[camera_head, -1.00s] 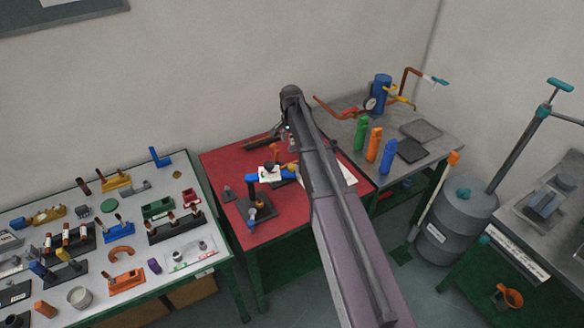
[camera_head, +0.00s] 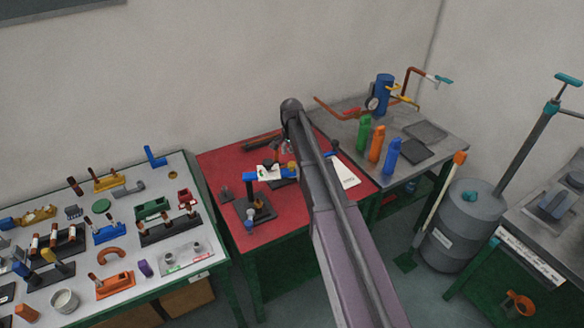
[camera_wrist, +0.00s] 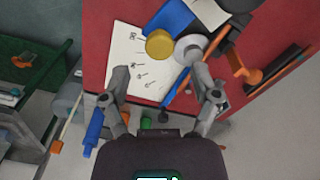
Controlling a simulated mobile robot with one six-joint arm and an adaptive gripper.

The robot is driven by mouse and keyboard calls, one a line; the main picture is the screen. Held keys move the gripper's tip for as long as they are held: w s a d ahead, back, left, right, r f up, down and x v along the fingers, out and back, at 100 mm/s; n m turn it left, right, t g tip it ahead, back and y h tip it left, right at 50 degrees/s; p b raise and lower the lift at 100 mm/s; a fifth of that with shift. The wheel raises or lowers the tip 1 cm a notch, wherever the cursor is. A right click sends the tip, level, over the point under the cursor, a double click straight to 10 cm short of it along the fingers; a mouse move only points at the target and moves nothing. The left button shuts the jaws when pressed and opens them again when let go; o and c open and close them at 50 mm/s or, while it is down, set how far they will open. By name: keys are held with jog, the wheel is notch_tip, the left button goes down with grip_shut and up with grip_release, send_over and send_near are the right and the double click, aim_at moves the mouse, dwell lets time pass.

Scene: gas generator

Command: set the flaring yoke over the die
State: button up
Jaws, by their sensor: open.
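My gripper is open above the red table; its two fingers spread apart in the wrist view (camera_wrist: 160,76), with nothing clearly held between them. A blue block (camera_wrist: 170,20) lies beyond the fingertips, with a yellow round part (camera_wrist: 159,44) and a pale grey round part (camera_wrist: 190,48) near it. The right finger is close to the grey part; I cannot tell whether they touch. I cannot tell which parts are yoke and die. My arm hides part of this area.
A white sheet with tool drawings (camera_wrist: 130,62) lies on the red table (camera_head: 285,222). An orange piece (camera_wrist: 240,66) is at the right in the wrist view. Green, orange and blue bottles (camera_head: 393,157) stand on the grey table. A crowded bench (camera_head: 195,270) is at the left.

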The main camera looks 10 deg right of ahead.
aim_at(292, 164)
jog(key=shift+f+b, duration=1.8)
jog(key=shift+f, duration=0.25)
grip_shut()
